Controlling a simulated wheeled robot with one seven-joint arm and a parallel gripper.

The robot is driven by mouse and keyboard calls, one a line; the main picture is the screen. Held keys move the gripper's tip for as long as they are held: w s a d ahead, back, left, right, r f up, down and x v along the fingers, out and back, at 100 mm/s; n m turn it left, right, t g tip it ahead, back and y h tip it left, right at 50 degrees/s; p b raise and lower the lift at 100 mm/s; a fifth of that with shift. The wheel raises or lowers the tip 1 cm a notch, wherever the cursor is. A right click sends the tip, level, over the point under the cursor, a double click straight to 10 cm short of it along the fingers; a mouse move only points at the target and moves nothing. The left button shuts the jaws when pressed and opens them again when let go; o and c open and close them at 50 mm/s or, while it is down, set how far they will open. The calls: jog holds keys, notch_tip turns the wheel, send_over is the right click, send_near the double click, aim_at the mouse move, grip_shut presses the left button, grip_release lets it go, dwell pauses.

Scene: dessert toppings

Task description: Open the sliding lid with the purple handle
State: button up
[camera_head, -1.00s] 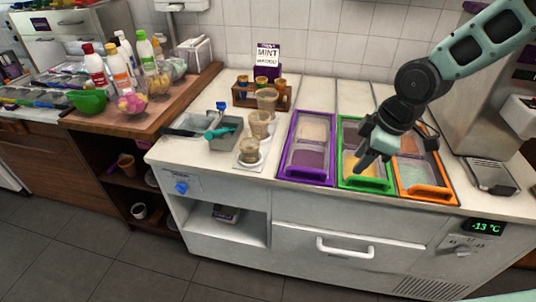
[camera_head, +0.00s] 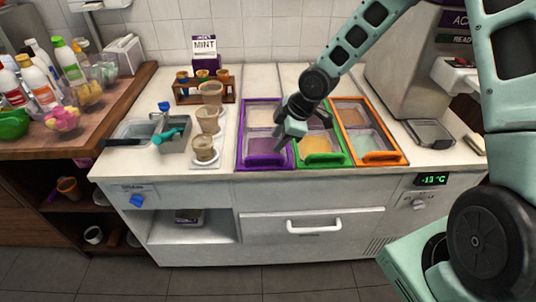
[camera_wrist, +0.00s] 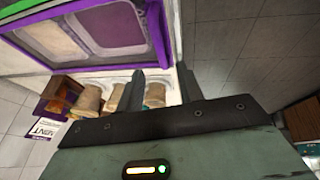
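The lid with the purple frame (camera_head: 242,135) is the leftmost of three framed lids on the white freezer counter. Its purple handle (camera_head: 263,162) runs along the front edge, and the lid looks closed. In the wrist view part of the purple frame (camera_wrist: 158,38) shows at the top. My gripper (camera_head: 279,143) hangs over the right side of the purple lid near the green one, apart from the handle as far as I can tell. In the wrist view my gripper (camera_wrist: 161,74) has two spread fingers with nothing between them.
The green lid (camera_head: 323,160) and orange lid (camera_head: 384,157) lie to the right. Several brown cups (camera_head: 207,120) stand left of the purple lid, behind them a wooden rack (camera_head: 186,97) and a mint sign (camera_head: 204,44). A grey tub (camera_head: 176,146) is further left.

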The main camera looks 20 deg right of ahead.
aim_at(268, 156)
jog(key=x, duration=0.7)
jog(key=shift+w+a+f, duration=0.1)
jog(key=shift+f, duration=0.2)
grip_shut()
